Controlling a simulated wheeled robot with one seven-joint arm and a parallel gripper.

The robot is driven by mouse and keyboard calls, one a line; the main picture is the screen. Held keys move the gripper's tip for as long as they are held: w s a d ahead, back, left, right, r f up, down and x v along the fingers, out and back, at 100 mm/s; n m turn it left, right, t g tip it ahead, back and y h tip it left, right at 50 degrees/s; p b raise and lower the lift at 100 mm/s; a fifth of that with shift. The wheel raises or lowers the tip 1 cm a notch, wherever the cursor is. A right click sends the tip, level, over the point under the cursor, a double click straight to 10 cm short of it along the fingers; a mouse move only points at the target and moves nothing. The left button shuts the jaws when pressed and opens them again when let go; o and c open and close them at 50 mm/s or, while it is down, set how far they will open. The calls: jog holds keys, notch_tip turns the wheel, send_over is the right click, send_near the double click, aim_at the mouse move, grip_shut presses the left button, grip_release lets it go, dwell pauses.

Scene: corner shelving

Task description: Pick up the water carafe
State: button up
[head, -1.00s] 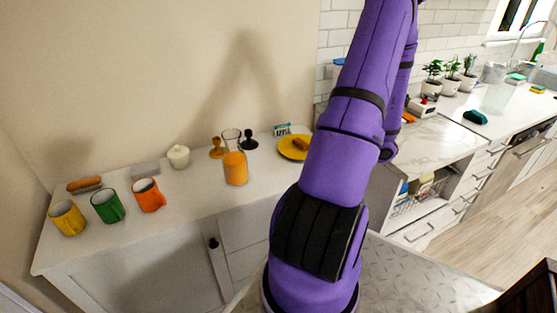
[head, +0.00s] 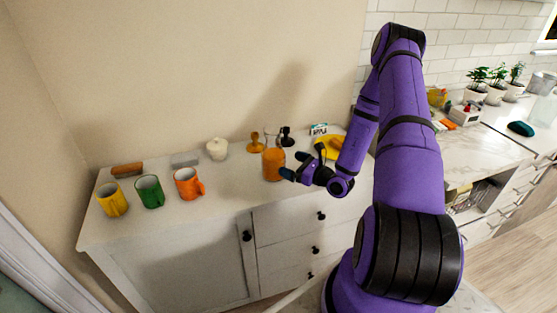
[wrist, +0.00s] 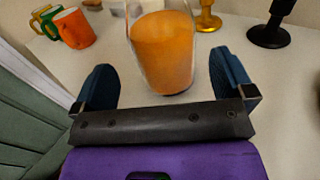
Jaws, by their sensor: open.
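The water carafe is a clear glass vessel with orange contents (head: 273,165), upright on the white cabinet top near its right part. In the wrist view the carafe (wrist: 163,52) stands straight ahead, its base a little beyond the fingertips and roughly midway between them. My gripper (head: 294,167) is open and empty, just right of and in front of the carafe in the head view. Its two blue fingers (wrist: 165,78) are spread wide in the wrist view. The carafe's top is cut off there. I cannot tell whether a finger touches it.
Yellow (head: 111,199), green (head: 149,192) and orange (head: 187,184) mugs stand left on the cabinet top (head: 225,189). A white lidded pot (head: 217,149) stands behind. A gold stand (wrist: 207,18) and a black stand (wrist: 271,28) are close behind right. A yellow plate (head: 330,148) is at right.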

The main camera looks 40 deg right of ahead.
aim_at(273, 155)
jog(key=shift+x, duration=4.15)
jog(key=c, duration=1.3)
jog(key=shift+d, duration=0.1)
jog(key=c, duration=0.4)
jog(key=shift+r, duration=0.15)
